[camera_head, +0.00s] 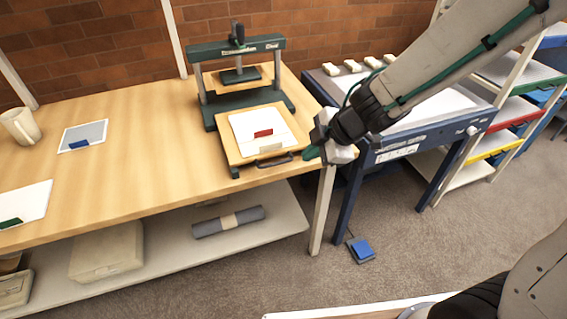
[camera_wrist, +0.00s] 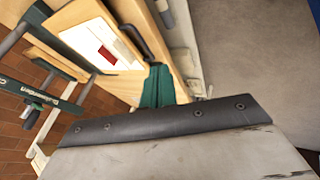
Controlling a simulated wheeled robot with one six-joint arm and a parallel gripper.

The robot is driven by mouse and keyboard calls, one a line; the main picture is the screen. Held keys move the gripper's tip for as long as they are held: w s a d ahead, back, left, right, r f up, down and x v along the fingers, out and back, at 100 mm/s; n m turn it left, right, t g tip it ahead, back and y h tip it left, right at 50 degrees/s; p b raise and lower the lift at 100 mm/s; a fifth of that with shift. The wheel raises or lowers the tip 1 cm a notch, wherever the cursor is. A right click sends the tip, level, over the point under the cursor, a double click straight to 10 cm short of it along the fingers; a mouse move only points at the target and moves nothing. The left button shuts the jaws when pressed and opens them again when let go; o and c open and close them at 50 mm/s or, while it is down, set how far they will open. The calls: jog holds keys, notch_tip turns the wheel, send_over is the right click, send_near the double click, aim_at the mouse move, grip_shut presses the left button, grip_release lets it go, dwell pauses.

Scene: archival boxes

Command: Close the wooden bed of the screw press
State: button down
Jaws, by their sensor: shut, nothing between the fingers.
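The screw press (camera_head: 237,70) stands on the wooden bench, with a dark green frame, a top beam and a screw with a platen. Its wooden bed (camera_head: 237,153) is slid out toward the front edge, with a dark handle (camera_head: 274,159) on its front. A white sheet (camera_head: 256,127) with a red label lies on the bed. My gripper (camera_head: 314,153) is shut and empty, just right of the handle at the bench's front corner. In the wrist view the green fingertips (camera_wrist: 160,82) are together near the bed (camera_wrist: 75,15) and handle (camera_wrist: 132,42); contact cannot be told.
A blue-framed table (camera_head: 420,146) stands to the right, with several white blocks at its back. A mug (camera_head: 20,126) and sheets with labels lie on the bench's left. A grey roll (camera_head: 228,222) and boxes sit on the lower shelf.

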aim_at(282, 163)
jog(key=w+r+x, duration=0.1)
jog(key=w+x, duration=0.1)
jog(key=x, duration=1)
jog(key=shift+a+f, duration=0.3)
jog(key=shift+a, duration=0.05)
jog(key=shift+w, duration=0.2)
